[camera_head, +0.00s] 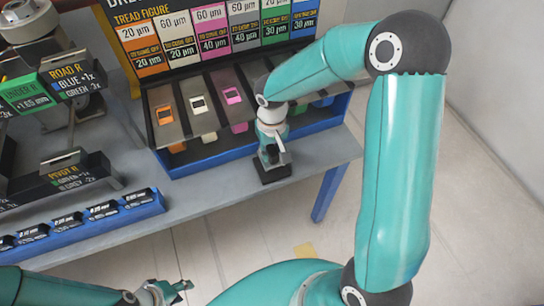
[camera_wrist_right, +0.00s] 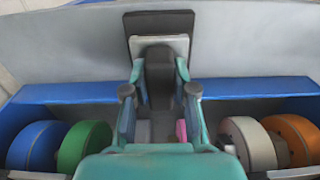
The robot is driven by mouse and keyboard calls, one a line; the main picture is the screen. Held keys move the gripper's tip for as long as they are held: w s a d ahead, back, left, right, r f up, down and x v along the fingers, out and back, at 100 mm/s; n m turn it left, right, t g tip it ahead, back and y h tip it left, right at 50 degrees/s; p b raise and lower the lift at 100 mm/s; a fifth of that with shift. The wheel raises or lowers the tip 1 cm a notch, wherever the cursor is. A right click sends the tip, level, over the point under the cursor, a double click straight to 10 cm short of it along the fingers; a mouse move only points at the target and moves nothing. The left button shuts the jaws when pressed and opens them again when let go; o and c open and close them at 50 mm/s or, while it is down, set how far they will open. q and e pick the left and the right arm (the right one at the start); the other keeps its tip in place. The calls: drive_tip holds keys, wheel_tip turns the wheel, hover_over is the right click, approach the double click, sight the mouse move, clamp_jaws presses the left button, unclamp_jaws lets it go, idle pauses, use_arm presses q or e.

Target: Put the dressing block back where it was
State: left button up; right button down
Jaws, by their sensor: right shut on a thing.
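My right gripper (camera_head: 272,140) is shut on the dressing block, a dark block with a pale layer. In the head view the block's black end (camera_head: 273,173) shows below the fingers, at the front of the blue wheel rack. In the right wrist view the block (camera_wrist_right: 160,22) sticks out beyond my right gripper (camera_wrist_right: 160,90), with a dark part between the fingers. Whether it touches the bench is unclear. My left gripper (camera_head: 168,291) is low at the bottom left, away from the block; its finger gap is too small to judge.
The blue rack (camera_head: 212,160) has grey sloped covers with coloured tags. A sign of tread figures (camera_head: 205,30) stands behind it. The wrist view shows green (camera_wrist_right: 84,145), white (camera_wrist_right: 248,143) and orange (camera_wrist_right: 293,138) wheels. The bench (camera_head: 200,196) is bare in front; a labelled blue strip (camera_head: 80,222) lies left.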

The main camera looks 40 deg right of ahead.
sight(272, 158)
drive_tip(key=shift+f, duration=1.6)
drive_tip(key=shift+f, duration=0.1)
drive_tip(key=c, duration=0.9)
unclamp_jaws()
